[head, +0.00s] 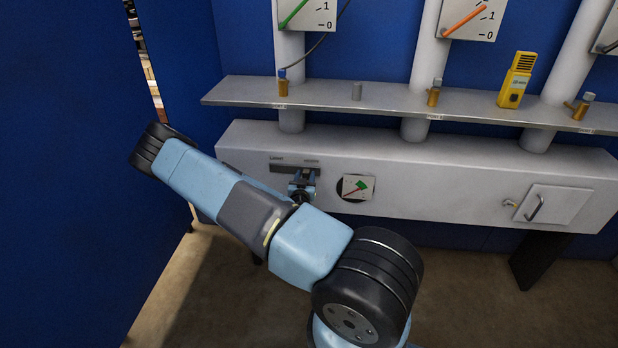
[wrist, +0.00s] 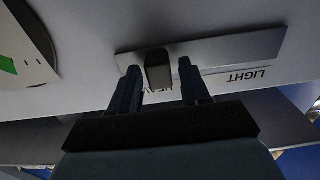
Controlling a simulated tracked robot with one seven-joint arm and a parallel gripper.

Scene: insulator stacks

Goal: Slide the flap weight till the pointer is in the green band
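The flap weight (wrist: 158,68) is a small dark block on a pale metal strip (wrist: 225,48) in the wrist view. My gripper (wrist: 160,76) is open, with one finger on each side of the weight; a gap shows on the right, and contact on the left cannot be told. In the head view my gripper (head: 304,173) is at the strip on the grey duct front and hides the weight. The dial (head: 366,194) sits right of my gripper. Its red pointer (head: 352,191) points up right toward the green band (head: 361,185); whether the tip is inside is too small to tell.
The word LIGHT (wrist: 248,75) appears upside down beside the strip; HEAVY is partly hidden by my gripper. A shelf (head: 390,98) above the duct holds brass valves and a yellow meter (head: 517,80). A hatch with a handle (head: 553,205) is at the right.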

